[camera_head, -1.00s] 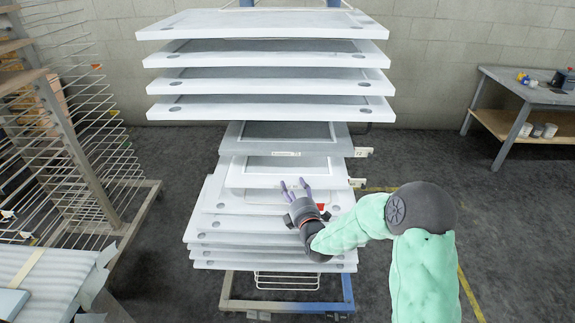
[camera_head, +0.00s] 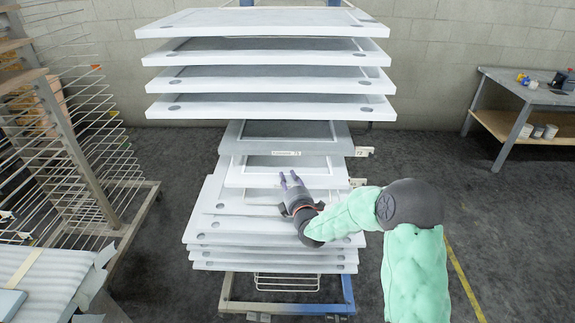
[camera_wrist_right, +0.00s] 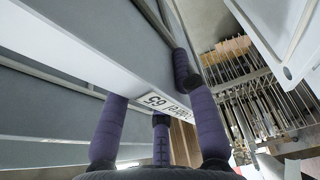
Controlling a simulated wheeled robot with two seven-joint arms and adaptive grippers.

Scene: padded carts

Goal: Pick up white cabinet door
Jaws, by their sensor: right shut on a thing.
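A stack of white cabinet doors lies flat on a rack in the head view. My right gripper (camera_head: 288,180) is at the front edge of a white cabinet door (camera_head: 240,177) in the middle of the stack, just below a grey panel (camera_head: 235,137). In the right wrist view my right gripper (camera_wrist_right: 165,105) is shut on this door (camera_wrist_right: 75,65), with fingers on both sides of its edge. A printed label ending in 65 shows on that edge. The door still lies flat in the stack. My left gripper is not in view.
Several wide white panels (camera_head: 268,106) overhang above, and more white doors (camera_head: 210,240) lie below. A wire drying rack (camera_head: 70,150) stands at the left, a padded cart (camera_head: 45,280) at the lower left. A workbench (camera_head: 530,95) stands at the right. The floor between is clear.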

